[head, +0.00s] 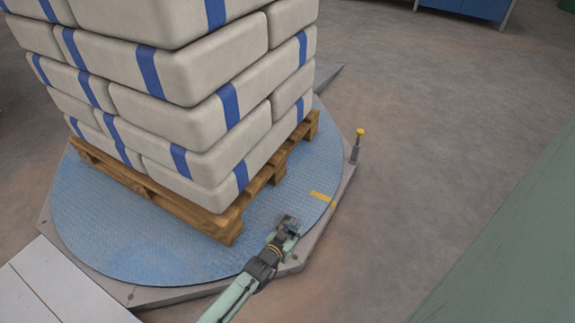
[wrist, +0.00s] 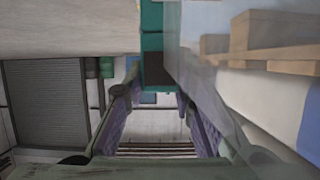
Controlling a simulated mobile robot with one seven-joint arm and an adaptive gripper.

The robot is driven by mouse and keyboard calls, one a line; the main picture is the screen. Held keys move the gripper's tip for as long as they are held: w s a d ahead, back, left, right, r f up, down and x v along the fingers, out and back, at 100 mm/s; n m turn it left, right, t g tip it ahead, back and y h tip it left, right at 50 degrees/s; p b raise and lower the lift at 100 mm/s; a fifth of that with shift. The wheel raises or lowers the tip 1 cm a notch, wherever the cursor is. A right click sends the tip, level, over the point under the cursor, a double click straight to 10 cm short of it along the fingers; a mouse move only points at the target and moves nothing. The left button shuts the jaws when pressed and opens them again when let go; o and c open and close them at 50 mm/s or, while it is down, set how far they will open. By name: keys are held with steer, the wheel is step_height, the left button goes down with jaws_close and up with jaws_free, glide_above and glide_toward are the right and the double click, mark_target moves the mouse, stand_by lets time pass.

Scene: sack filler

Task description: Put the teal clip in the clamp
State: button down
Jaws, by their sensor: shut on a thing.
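My gripper (head: 289,226) is low over the near right part of the blue turntable, past the pallet's near corner. A small patch of teal shows at its fingers in the head view. In the wrist view the teal clip (wrist: 152,42) stands at top centre, at the far end of the fingers (wrist: 157,92), and its lower part is dark. The fingers are shut on it, with their purple inner pads showing on either side. I cannot make out the clamp for certain in either view.
Stacked pale sacks (head: 190,100) with blue bands stand on a wooden pallet (head: 232,224) on the turntable (head: 110,245), close to my gripper. A yellow-topped post (head: 359,142) stands at its right edge. A green surface (head: 510,240) fills the lower right. Floor between them is clear.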

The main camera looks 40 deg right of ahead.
steer(key=w+d+f+b, duration=0.1)
steer(key=w+b, duration=0.2)
steer(key=w+d+f+b, duration=0.2)
steer(key=w+b, duration=0.1)
steer(key=w+d+f+b, duration=0.1)
steer(key=w+b, duration=0.2)
steer(key=b, duration=0.1)
steer(key=shift+w+d+f, duration=0.1)
steer(key=shift+d+f, duration=0.1)
steer(key=shift+d, duration=0.1)
steer(key=shift+f, duration=0.25)
steer(key=c, duration=1.3)
jaws_free()
steer(key=shift+c, duration=0.2)
steer(key=shift+r, duration=0.1)
steer(key=shift+r, duration=0.3)
steer(key=p+v, duration=0.3)
steer(key=v, duration=0.9)
